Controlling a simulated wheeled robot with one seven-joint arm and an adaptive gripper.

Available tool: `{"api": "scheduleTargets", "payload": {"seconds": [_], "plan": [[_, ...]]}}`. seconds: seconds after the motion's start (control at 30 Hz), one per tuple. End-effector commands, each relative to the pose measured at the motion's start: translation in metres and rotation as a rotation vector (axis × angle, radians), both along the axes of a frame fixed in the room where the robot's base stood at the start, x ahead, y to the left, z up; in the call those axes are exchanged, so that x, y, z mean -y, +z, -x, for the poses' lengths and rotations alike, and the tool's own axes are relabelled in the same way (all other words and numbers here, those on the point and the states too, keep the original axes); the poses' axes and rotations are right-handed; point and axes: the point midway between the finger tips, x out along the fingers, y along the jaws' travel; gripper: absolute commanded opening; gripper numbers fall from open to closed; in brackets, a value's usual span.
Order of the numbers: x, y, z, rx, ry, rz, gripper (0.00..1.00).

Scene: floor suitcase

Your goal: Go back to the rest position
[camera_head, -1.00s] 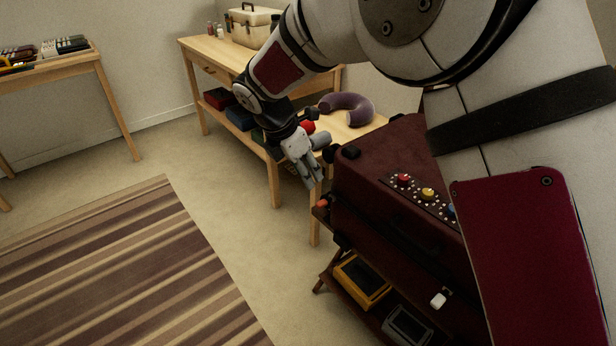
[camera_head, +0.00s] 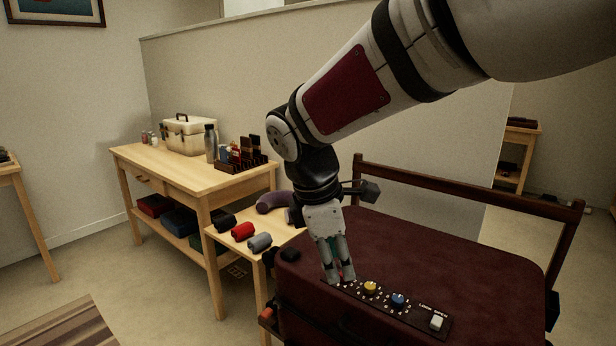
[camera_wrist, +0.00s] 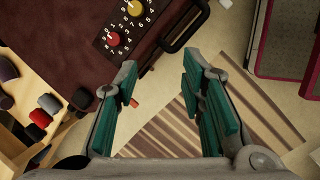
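My gripper (camera_head: 338,277) hangs pointing down at the front left of the dark red suitcase (camera_head: 440,250), in front of its dial panel in the head view. In the wrist view my gripper (camera_wrist: 165,105) has its two green-padded fingers well apart, with only floor and rug between them. The suitcase (camera_wrist: 60,40) fills the upper left there. Its panel carries a red dial (camera_wrist: 113,38), a yellow dial (camera_head: 370,288), a blue dial (camera_head: 398,300) and a white switch (camera_head: 437,321). In the head view the fingers hide the red dial.
A wooden table (camera_head: 165,165) with a beige case (camera_head: 188,135), a bottle (camera_head: 210,143) and a dark rack stands left. A lower table holds rolled items, including a red roll (camera_head: 243,232), and a purple neck pillow (camera_head: 273,202). A striped rug (camera_head: 65,325) lies on open floor.

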Motion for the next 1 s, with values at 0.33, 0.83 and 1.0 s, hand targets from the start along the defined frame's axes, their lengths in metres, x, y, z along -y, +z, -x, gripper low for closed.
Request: {"api": "scheduleTargets", "payload": {"seconds": [0.33, 0.83, 1.0], "plan": [[0.107, 0.039, 0.127, 0.065, -0.676, -0.159, 0.37], [0.147, 0.013, 0.280, 0.098, -1.427, -0.339, 0.37], [0.145, -0.002, 0.310, 0.099, -1.589, -0.379, 0.37]]}}
